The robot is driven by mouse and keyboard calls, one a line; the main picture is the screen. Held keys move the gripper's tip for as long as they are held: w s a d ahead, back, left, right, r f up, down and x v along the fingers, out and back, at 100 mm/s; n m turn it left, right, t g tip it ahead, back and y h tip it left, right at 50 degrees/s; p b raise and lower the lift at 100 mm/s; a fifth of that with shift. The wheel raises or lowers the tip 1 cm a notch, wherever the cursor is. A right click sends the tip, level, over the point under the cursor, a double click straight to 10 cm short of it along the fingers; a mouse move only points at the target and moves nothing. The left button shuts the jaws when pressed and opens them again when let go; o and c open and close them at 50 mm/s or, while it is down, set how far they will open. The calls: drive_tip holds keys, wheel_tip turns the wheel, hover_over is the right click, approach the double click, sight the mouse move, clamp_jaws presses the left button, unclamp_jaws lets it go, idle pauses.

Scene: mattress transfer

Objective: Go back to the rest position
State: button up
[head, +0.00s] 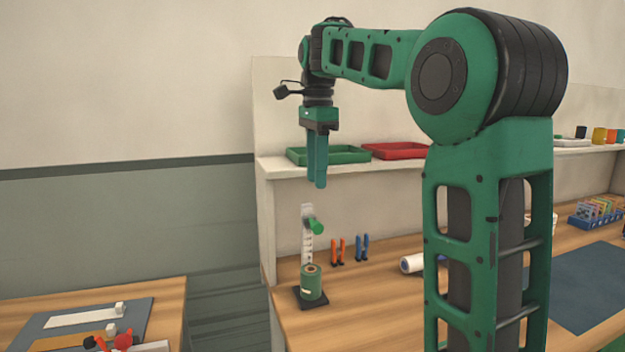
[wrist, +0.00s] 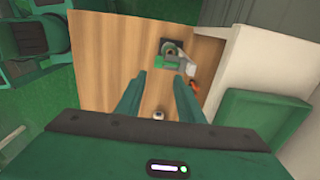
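My gripper (head: 317,186) hangs pointing down in the head view, high above the near left part of the wooden workbench (head: 350,318). In the wrist view my gripper (wrist: 160,82) shows two green fingers spread apart, with nothing held between them. Below it stands a green roll on a dark square base (head: 311,282), with a pale upright strip and a bright green piece (head: 315,226) just behind. The roll and base also show past the fingertips in the wrist view (wrist: 170,50).
Orange pliers (head: 338,251), blue pliers (head: 362,247) and a white roll (head: 412,263) are on the bench. A second table (head: 165,300) stands at the lower left, across a gap.

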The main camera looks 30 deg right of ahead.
idle(0.3)
drive_tip(key=s+d+f+n, duration=0.1)
drive_tip(key=s+f+n, duration=0.6)
drive_tip(key=s+f, duration=0.6)
drive_tip(key=s+d+f+n, duration=0.2)
drive_tip(key=s+f+n, duration=0.4)
drive_tip(key=s+f, duration=0.7)
drive_tip(key=s, duration=0.5)
drive_tip(key=shift+f+n, duration=0.25)
drive_tip(key=shift+n, duration=0.15)
drive_tip(key=shift+w+f, duration=0.2)
drive_tip(key=shift+w, duration=0.35)
